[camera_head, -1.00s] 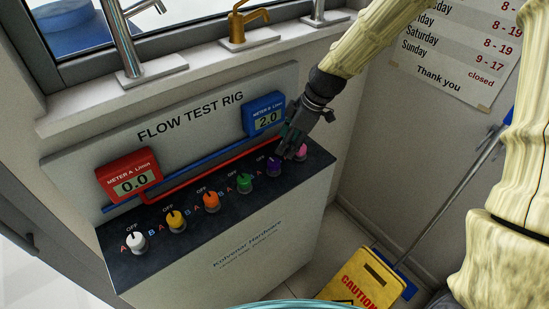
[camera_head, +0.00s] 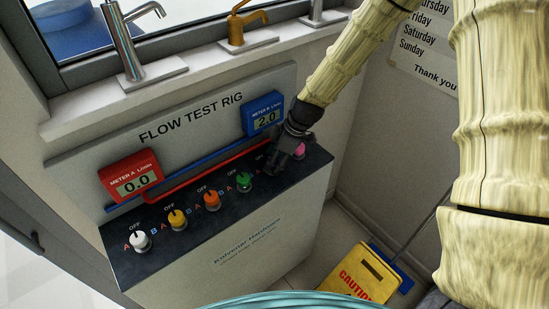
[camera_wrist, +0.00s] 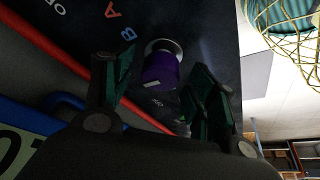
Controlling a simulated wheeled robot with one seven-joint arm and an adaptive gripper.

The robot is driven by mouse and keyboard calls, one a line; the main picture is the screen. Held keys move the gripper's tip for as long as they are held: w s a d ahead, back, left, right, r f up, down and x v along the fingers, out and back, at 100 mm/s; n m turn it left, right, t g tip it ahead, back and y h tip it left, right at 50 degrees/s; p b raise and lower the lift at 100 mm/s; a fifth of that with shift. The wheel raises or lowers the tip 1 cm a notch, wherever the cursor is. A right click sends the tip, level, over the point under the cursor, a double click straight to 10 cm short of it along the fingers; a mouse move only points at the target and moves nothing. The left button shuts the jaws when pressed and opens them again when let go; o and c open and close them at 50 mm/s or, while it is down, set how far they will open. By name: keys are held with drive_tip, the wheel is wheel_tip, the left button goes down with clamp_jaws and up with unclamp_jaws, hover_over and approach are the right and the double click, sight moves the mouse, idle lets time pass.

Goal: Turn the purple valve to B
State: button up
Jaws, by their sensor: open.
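The purple valve (camera_wrist: 161,70) is a knob on a metal base, seen in the wrist view between the two fingers of my gripper (camera_wrist: 160,88). The fingers are open, one on each side of it, with gaps showing. A blue letter B and a red letter A are printed on the dark panel beside it. In the head view my gripper (camera_head: 277,162) covers the purple valve, which is hidden there. The valve's pointer direction is hard to tell.
On the same panel are white (camera_head: 140,240), yellow (camera_head: 177,219), orange (camera_head: 212,200), green (camera_head: 244,182) and pink (camera_head: 299,151) valves. Red meter A (camera_head: 130,177) reads 0.0; blue meter B (camera_head: 263,114) reads 2.0.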

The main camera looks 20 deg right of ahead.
drive_tip(key=shift+f, duration=0.2)
drive_tip(key=c, duration=1)
drive_tip(key=shift+m, duration=0.3)
drive_tip(key=m+t, duration=0.1)
drive_tip(key=m, duration=0.1)
drive_tip(key=m+h+b, duration=0.1)
drive_tip(key=m, duration=0.2)
drive_tip(key=shift+a+t, duration=0.1)
drive_tip(key=shift+t, duration=0.3)
drive_tip(key=m+h, duration=0.1)
drive_tip(key=m, duration=0.2)
drive_tip(key=m+t+h, duration=0.1)
drive_tip(key=m, duration=0.2)
drive_tip(key=shift+s+a+r+h, duration=0.1)
drive_tip(key=shift+a+h, duration=0.05)
drive_tip(key=shift+h, duration=0.15)
drive_tip(key=shift+m, duration=0.3)
